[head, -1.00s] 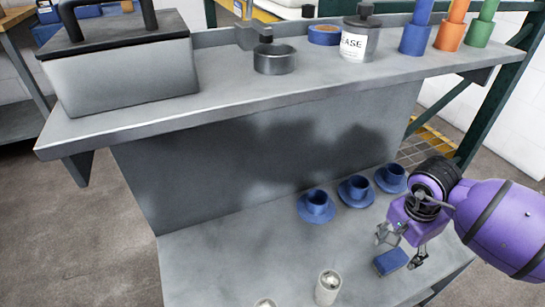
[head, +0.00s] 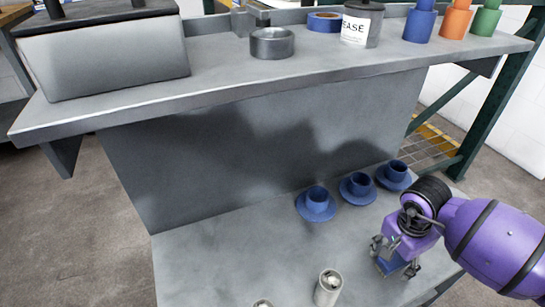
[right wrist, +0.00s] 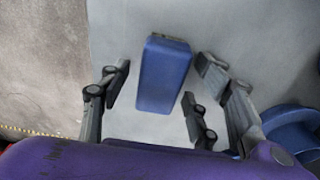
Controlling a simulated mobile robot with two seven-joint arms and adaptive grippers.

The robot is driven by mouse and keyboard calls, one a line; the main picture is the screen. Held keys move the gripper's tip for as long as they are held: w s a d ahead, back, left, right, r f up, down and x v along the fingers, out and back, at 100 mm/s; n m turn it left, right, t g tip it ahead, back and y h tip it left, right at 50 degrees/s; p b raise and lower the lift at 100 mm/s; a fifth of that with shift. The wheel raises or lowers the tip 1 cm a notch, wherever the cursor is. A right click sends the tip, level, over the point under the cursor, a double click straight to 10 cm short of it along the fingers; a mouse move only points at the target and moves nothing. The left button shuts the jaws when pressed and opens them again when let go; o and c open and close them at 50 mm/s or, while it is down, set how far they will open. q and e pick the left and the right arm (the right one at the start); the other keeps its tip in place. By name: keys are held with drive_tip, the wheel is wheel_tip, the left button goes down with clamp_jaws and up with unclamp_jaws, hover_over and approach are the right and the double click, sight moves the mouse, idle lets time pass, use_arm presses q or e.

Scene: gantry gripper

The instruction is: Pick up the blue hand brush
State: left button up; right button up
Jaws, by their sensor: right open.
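The blue hand brush (head: 386,267) lies on the lower grey bench top near its right side, partly hidden by my right gripper (head: 395,259). In the right wrist view the brush (right wrist: 163,72) is a blue block with its long side running away from the wrist. The right gripper (right wrist: 158,88) is open, with fingers on either side of the brush and visible gaps between them and it. I cannot tell how high the fingertips are above the bench. My left gripper is not in view.
Several blue cups on saucers (head: 316,204) stand behind and left of the gripper. A pale can (head: 328,287) stands at the front. The bench's left part is clear.

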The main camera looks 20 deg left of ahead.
drive_tip(key=shift+f, duration=0.25)
drive_tip(key=c, duration=1.3)
